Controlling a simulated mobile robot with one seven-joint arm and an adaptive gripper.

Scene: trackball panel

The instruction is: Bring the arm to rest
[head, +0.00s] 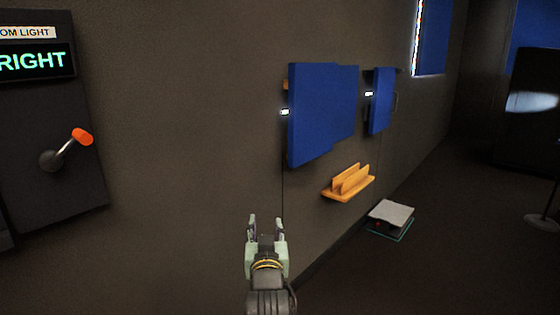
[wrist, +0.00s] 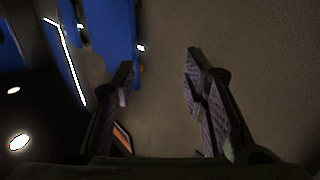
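My gripper (head: 266,228) is at the lower middle of the head view, its two fingers pointing up and apart with nothing between them. The gripper stands in front of the grey-brown wall and touches nothing that I can see. My arm below the wrist is cut off by the bottom edge of the head view.
A dark panel (head: 80,185) with an orange-tipped lever (head: 82,137) and a lit "RIGHT" sign (head: 33,61) is at left. Blue panels (head: 322,110) and an orange shelf (head: 348,184) are on the wall at right. A low box (head: 390,216) sits on the floor.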

